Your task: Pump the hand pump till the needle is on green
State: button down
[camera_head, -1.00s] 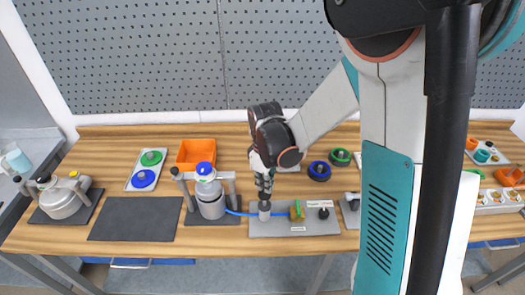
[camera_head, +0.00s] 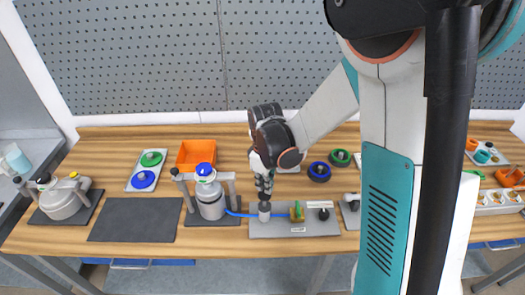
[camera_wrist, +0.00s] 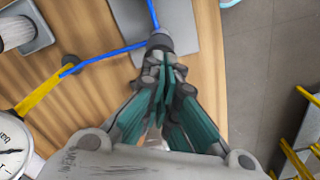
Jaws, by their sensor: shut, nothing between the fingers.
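The hand pump (camera_head: 264,212) is a small grey cylinder on a grey base plate (camera_head: 285,228), with a blue hose running left to a grey vessel with a blue cap (camera_head: 209,195). My gripper (camera_head: 265,190) is shut, pointing down directly above the pump. In the wrist view the shut green fingers (camera_wrist: 165,72) reach the dark pump top (camera_wrist: 160,41); whether they touch it I cannot tell. A white dial gauge (camera_wrist: 12,152) is cut off at the left edge of the wrist view; part of a dark needle shows, but no green zone.
A yellow strip (camera_wrist: 45,92) runs beside the gauge. A green-yellow valve (camera_head: 297,212) and a black knob (camera_head: 323,214) sit right of the pump. An orange tray (camera_head: 196,154) stands behind the vessel. A dark mat (camera_head: 133,219) lies bare at left.

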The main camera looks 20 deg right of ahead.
aim_at(265, 197)
jog(key=shift+f, duration=0.1)
jog(key=shift+f+b, duration=2.75)
jog(key=shift+f, duration=0.2)
jog(key=shift+r+p, duration=2.05)
jog(key=shift+r, duration=1.05)
jog(key=shift+f, duration=0.2)
jog(key=shift+f+b, duration=2.75)
jog(key=shift+f, duration=0.15)
jog(key=shift+r+p, duration=2.15)
jog(key=shift+r, duration=0.95)
jog(key=shift+f, duration=0.2)
